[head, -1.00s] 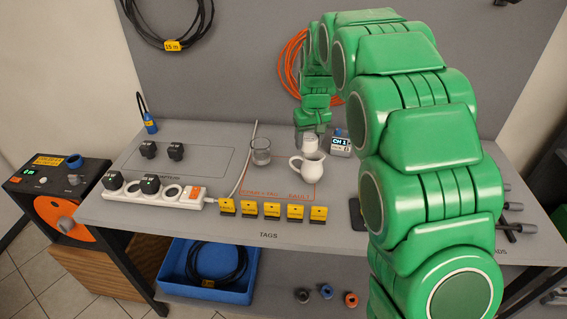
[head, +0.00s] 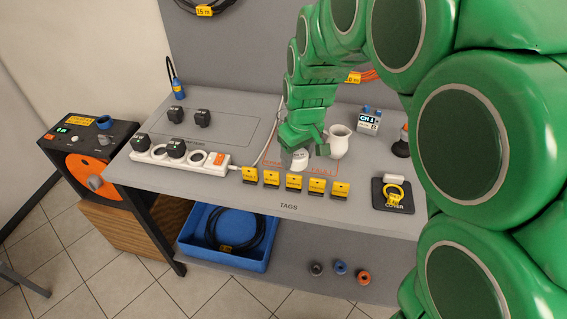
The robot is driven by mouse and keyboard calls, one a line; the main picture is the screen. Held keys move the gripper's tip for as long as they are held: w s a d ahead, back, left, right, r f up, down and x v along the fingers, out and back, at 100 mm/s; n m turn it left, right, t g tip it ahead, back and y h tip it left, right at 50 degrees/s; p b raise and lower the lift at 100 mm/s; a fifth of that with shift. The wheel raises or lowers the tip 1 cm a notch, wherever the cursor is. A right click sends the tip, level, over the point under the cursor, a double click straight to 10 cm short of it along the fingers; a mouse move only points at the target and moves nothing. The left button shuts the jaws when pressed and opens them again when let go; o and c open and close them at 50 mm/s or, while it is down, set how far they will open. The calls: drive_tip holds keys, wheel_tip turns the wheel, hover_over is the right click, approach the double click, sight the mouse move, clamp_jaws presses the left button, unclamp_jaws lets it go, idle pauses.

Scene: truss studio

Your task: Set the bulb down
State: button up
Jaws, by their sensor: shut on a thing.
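The white bulb (head: 299,160) shows just under my gripper (head: 302,150), over the orange-outlined area at the middle of the bench. My gripper points down and is shut on the bulb. The jaws hide the bulb's upper part. I cannot tell whether its lower end touches the bench or hangs just above it. A cream jug (head: 339,142) stands close on the right of the gripper.
A row of yellow tags (head: 294,182) lies in front of the bulb. A white power strip (head: 180,158) with black plugs is at left. A CH 1 box (head: 368,121) and a dark pad (head: 392,196) with a yellow tag are at right.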

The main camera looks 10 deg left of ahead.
drive_tip(key=shift+s+a, duration=0.1)
drive_tip(key=shift+s, duration=0.05)
drive_tip(key=shift+w+a+f, duration=0.1)
drive_tip(key=shift+w+f, duration=0.1)
drive_tip(key=shift+w+a+f, duration=0.9)
drive_tip(key=shift+w+f, duration=0.6)
drive_tip(key=shift+w, duration=0.45)
drive_tip(key=shift+w+a+f, duration=0.95)
drive_tip(key=shift+w+f, duration=0.6)
drive_tip(key=shift+w, duration=0.4)
drive_tip(key=shift+w+a+f, duration=0.9)
drive_tip(key=shift+w+f, duration=0.6)
drive_tip(key=shift+w, duration=0.45)
drive_tip(key=shift+w+a+f, duration=0.1)
drive_tip(key=shift+w+f, duration=0.05)
drive_tip(key=shift+f, duration=1.65)
drive_tip(key=shift+f, duration=0.15)
drive_tip(key=o, duration=1.1)
